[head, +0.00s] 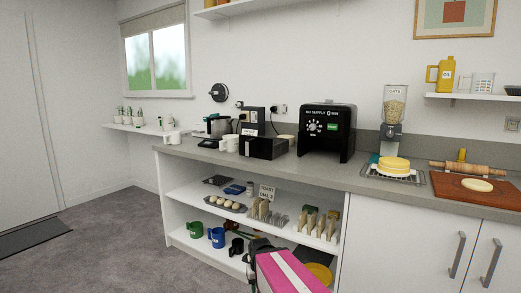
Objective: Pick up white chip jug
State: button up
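Several small white vessels that look like jugs or mugs stand at the left part of the grey counter. One white vessel (172,137) is near the counter's left end. Another white vessel (230,143) stands beside a black appliance, close to a further white piece (248,144). I cannot tell which of these is the chip jug. My arm shows low in the picture, in front of the open shelves, with a dark end part (258,248). Its fingers cannot be made out, and it is well below and apart from the white vessels.
A black oven-like machine (327,132), a grain dispenser (393,112) and a wooden board (470,190) stand on the counter (350,177). Green (195,229) and blue (217,237) mugs sit on the lower shelf. A yellow jug (446,73) is on the right wall shelf.

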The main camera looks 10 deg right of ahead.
aim_at(230, 143)
jog(key=i+j, duration=0.15)
jog(key=j, duration=0.15)
jog(key=i+j+z, duration=0.1)
jog(key=j, duration=0.2)
jog(key=i+j, duration=0.15)
jog(key=j, duration=0.2)
jog(key=i+j+z, duration=0.1)
jog(key=j, duration=0.2)
jog(key=i, duration=0.05)
